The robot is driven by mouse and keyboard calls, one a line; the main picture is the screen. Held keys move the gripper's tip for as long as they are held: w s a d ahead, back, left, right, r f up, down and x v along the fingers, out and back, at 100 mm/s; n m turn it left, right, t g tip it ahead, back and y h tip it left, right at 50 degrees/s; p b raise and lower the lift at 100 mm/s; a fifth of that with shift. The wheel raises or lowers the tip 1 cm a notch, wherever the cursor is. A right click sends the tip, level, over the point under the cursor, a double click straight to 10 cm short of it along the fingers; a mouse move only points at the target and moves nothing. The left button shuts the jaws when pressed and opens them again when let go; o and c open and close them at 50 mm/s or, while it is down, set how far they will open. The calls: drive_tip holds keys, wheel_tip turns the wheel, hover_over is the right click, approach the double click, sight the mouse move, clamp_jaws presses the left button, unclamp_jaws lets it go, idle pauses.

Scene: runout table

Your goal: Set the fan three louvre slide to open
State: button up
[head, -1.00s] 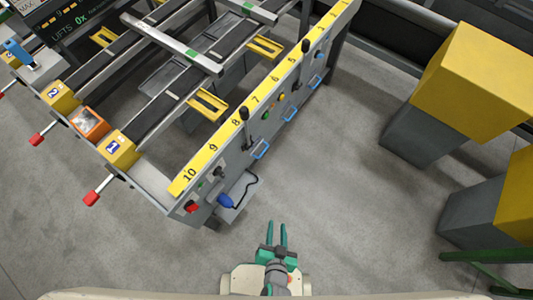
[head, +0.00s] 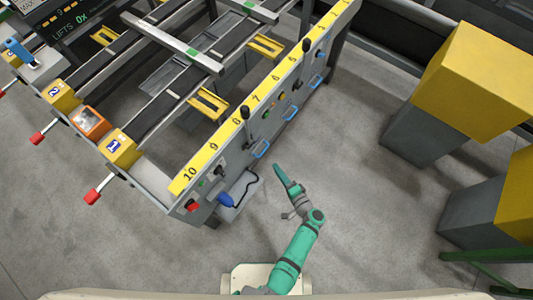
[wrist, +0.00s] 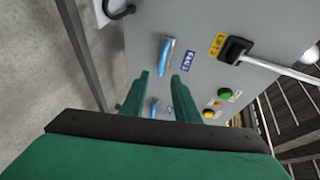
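Blue slide handles sit along the grey side panel of the table. The nearest one (head: 261,149) also shows in the wrist view (wrist: 166,55), beside a small blue label (wrist: 184,73) that seems to read FAN 3. A second blue handle (head: 291,113) is farther along the panel and shows in the wrist view (wrist: 155,105), partly between my fingers. My gripper (head: 280,173) reaches towards the panel and is apart from it, to the right of the nearest handle. In the wrist view its two green fingers (wrist: 160,90) are spread with nothing held.
A black lever (wrist: 235,48) and green and yellow buttons (wrist: 217,103) are on the same panel. A red knob (head: 193,206) and a blue plug (head: 225,199) are at the panel's near end. Yellow-topped grey blocks (head: 475,80) stand right; grey floor between is clear.

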drive_tip(key=x, duration=1)
drive_tip(key=shift+w, duration=0.45)
drive_tip(key=shift+a+r, duration=0.15)
clamp_jaws()
